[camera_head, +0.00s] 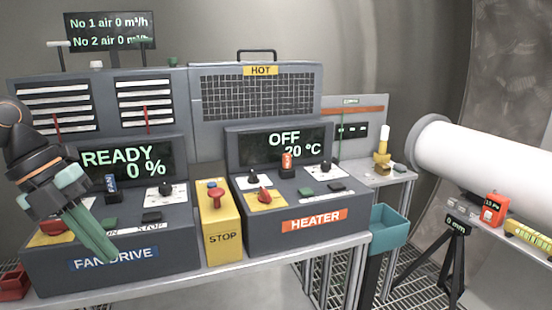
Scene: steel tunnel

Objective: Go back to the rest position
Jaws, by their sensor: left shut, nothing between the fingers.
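My left gripper (92,232) comes in from the left and hangs in front of the fan drive console (180,248). Its teal fingers are together with nothing between them, pointing down and to the right. They cover part of the console's sloped panel and its left controls. I cannot tell whether the fingers touch the console. The fan drive display (128,160) reads READY 0 %. My right gripper is not in view.
A yellow STOP box (221,240) stands between the fan drive and the heater console (330,232), whose display reads OFF 20 °C. A teal bin (389,232) is right of the bench. A white tube (490,165) and tripod (452,262) stand at right.

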